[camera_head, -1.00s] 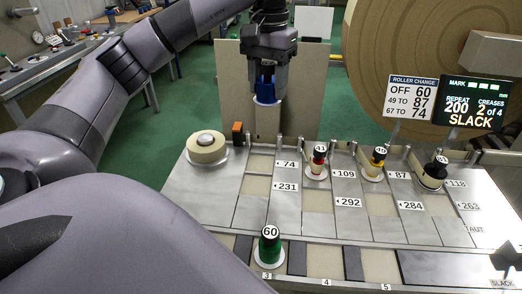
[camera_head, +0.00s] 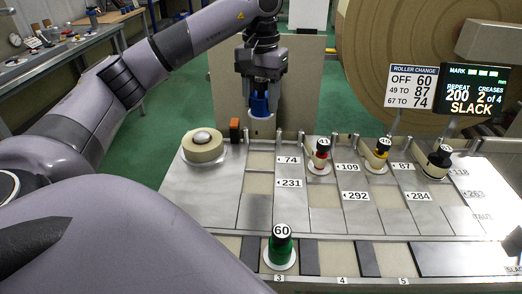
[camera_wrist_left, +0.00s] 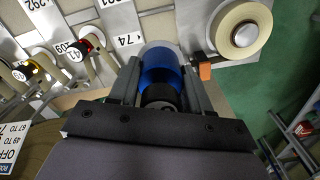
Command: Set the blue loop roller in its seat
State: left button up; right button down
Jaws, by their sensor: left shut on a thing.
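My left gripper (camera_head: 262,98) is shut on the blue loop roller (camera_head: 260,107), a blue cylinder with a pale lower end. It is held upright in the air behind the back edge of the deck, near the orange block. In the left wrist view the blue roller (camera_wrist_left: 158,70) sits between the two fingers, with a dark cap nearest the camera. The deck (camera_head: 287,210) has beige bays and metal strips marked 74, 231, 109, 292, 87 and 284. Which bay is the blue roller's seat cannot be told. My right gripper is not in view.
A green roller marked 60 (camera_head: 281,243) stands at the front. A tape roll (camera_head: 203,147) and an orange block (camera_head: 235,130) are at back left. A sign (camera_head: 412,91) and display (camera_head: 478,90) stand behind.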

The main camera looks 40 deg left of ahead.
pick_arm(q)
notch_tip(320, 180, down, 8)
jog(key=shift+s+f, duration=0.1)
notch_tip(320, 180, down, 5)
jog(key=shift+f, duration=0.1)
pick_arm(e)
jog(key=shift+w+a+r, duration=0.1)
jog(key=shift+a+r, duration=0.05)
pick_arm(q)
jog(key=shift+f, duration=0.1)
jog(key=o, duration=1.1)
